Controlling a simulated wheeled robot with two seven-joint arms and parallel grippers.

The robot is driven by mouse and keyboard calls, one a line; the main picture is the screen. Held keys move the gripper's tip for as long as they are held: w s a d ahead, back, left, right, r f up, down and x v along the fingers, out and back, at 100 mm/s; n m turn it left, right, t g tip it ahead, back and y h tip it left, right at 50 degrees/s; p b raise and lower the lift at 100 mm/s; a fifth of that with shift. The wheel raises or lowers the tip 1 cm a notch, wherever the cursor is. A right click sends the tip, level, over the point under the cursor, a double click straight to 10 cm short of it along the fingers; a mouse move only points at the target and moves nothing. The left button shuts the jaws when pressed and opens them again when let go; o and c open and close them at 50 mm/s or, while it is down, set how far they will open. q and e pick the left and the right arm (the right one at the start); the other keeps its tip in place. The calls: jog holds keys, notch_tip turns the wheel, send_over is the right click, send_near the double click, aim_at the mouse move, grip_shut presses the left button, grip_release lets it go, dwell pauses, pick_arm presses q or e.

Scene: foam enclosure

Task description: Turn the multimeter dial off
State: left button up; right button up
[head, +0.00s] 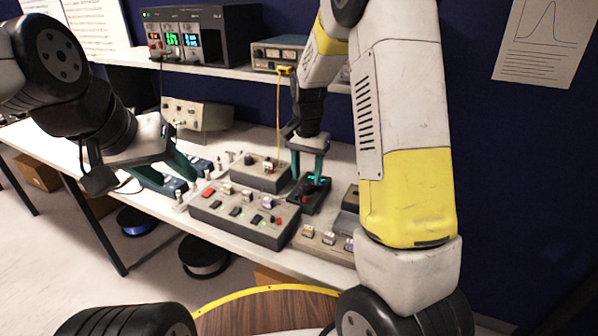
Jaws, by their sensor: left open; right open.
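The multimeter (318,201) is a small dark handheld unit on the bench, right of the middle, with a lit greenish display. Its dial is dark and too small and shaded for its setting to be read. My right gripper (308,177) points down over the multimeter, its two green fingers apart, one on each side of the upper part of the unit. I cannot tell whether the fingers touch it. My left gripper (182,172) is open and empty over the left part of the bench, away from the multimeter.
A grey control box (245,218) with buttons and switches stands left of the multimeter, and a smaller grey box (262,172) stands behind it. Another switch panel (325,242) lies in front. A shelf (225,70) carries a power supply (203,35). Cable spools (204,258) lie below the bench.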

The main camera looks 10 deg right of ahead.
aim_at(307, 186)
jog(key=shift+f, duration=1.6)
grip_shut()
jog(key=n, duration=0.4)
jog(key=shift+n, duration=2.5)
